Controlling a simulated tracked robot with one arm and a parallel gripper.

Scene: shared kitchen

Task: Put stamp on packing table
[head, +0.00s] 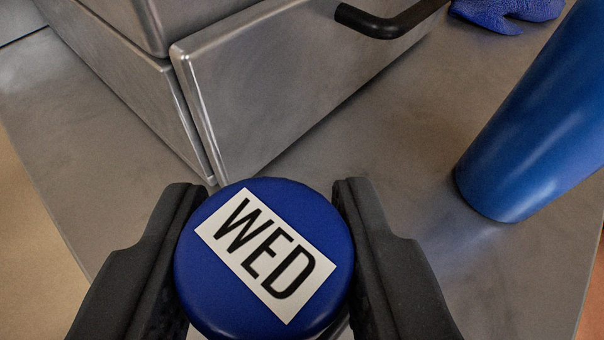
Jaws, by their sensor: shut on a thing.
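The stamp (205,272) shows as a round blue top with a white label that reads "WED". My gripper (268,225) is shut on it, one dark finger on each side, at the bottom middle of the head view. The stamp's lower part is mostly hidden under its top. A grey metal table (400,240) lies below and beyond the stamp. Whether this is the packing table, and whether the stamp touches it, I cannot tell.
A metal cabinet (270,95) with a black handle (385,22) stands on the table just beyond my gripper. A tall blue cylinder (530,130) stands at right. A blue crumpled item (505,10) lies at the back. Bare surface lies between cabinet and cylinder.

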